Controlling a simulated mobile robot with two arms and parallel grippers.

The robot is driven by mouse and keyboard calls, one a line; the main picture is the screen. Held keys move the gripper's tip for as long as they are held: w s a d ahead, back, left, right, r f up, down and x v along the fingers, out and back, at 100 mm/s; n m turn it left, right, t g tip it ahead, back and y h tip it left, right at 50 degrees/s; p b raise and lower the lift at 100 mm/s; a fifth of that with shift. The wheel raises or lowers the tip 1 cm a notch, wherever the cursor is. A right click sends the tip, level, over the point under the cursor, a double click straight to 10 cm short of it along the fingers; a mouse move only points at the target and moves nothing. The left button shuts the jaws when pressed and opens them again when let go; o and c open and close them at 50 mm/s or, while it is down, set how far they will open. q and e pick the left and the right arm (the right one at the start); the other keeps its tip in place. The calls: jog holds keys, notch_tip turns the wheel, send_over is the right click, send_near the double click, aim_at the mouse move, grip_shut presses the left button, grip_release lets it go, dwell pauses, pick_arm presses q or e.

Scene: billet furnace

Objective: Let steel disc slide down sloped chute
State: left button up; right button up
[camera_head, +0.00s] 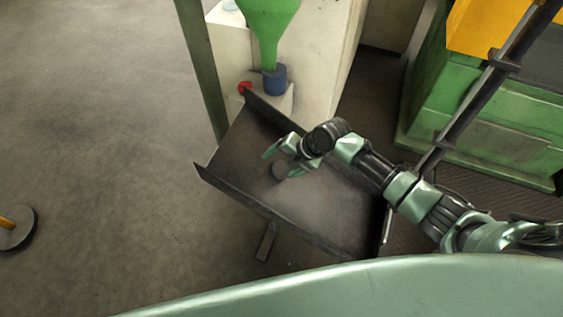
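The sloped chute (325,212) is a dark metal tray with raised side edges in the middle of the view. A small dark steel disc (279,170) shows over the chute's upper middle part, just at my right gripper's fingertips. My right gripper (279,165) reaches in from the right over the chute. Its pale green fingers are spread, with a gap wider than the disc. The disc looks to be on the chute surface, but I cannot tell whether it touches a finger. My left gripper is not in view.
A green funnel (268,24) stands above a blue cylinder (274,80) behind the chute, with a red knob (244,87) beside it. A green post (203,70) rises at the chute's left. A green and yellow machine (480,110) stands at right. Floor at left is mostly clear.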

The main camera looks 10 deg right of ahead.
jog(key=v, duration=0.7)
jog(key=shift+d+r, duration=0.2)
jog(key=shift+r, duration=0.1)
jog(key=shift+s, duration=0.15)
